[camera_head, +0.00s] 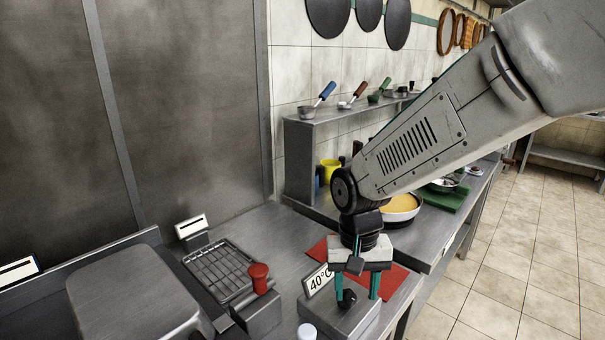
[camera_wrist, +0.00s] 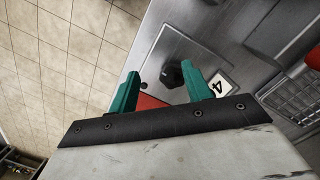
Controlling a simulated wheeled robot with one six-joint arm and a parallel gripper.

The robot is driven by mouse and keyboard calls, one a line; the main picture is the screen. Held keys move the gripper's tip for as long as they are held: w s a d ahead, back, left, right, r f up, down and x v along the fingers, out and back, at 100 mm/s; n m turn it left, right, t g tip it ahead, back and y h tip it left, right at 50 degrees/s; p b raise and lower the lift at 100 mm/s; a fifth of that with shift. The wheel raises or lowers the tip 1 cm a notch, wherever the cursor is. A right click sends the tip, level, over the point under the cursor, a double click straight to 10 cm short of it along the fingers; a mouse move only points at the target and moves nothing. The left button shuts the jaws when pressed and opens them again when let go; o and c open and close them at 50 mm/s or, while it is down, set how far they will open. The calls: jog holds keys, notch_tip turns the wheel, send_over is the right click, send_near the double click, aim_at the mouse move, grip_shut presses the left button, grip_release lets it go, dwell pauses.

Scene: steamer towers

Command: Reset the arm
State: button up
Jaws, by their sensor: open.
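My gripper (camera_head: 358,290) points down over a steel box with a black knob (camera_head: 347,298), at the front of the steel counter. Its two green fingers are apart, one on each side of the knob in the head view. In the wrist view my gripper (camera_wrist: 165,90) is open, and the black knob (camera_wrist: 172,75) shows between and beyond the fingertips. I see nothing held between the fingers. My arm reaches in from the upper right, bent downward at the wrist.
A wire rack (camera_head: 218,270) and a red knob (camera_head: 259,278) are to the left. A red mat (camera_head: 393,281) lies behind my gripper. A pan (camera_head: 401,209) stands further back. The tiled floor (camera_head: 530,250) at right is clear.

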jog(key=s+d+r+t, duration=0.1)
jog(key=s+d+r, duration=0.5)
jog(key=s, duration=0.3)
jog(key=s+d+r+t, duration=0.1)
jog(key=s+d+r, duration=0.5)
jog(key=s+d, duration=0.3)
jog(key=shift+s+r+n, duration=0.15)
jog(key=shift+r+n, duration=0.1)
jog(key=shift+n, duration=0.05)
